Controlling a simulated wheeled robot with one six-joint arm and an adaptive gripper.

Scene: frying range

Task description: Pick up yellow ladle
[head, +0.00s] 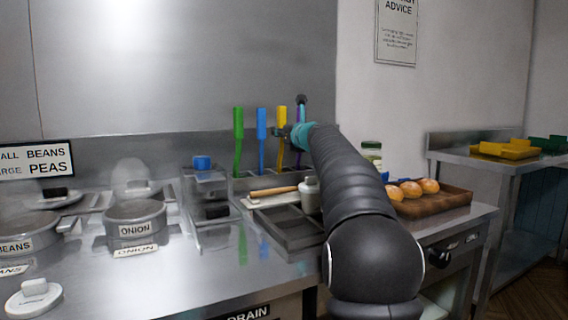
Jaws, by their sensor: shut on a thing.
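The yellow ladle (282,118) stands upright in the rack at the back of the steel counter, its handle up. My gripper (281,131) is at the ladle's handle, a little below its top, and is shut on it. My arm comes in from the lower right, and its teal wrist is just right of the handle. The lower end of the ladle is partly hard to make out against the rack.
A green utensil (238,125) and a blue one (261,124) stand left of the ladle; a purple one (299,114) is close on its right, partly behind my wrist. A lidded jar (372,152) and a bun tray (440,204) are further right. Pots (135,222) stand left.

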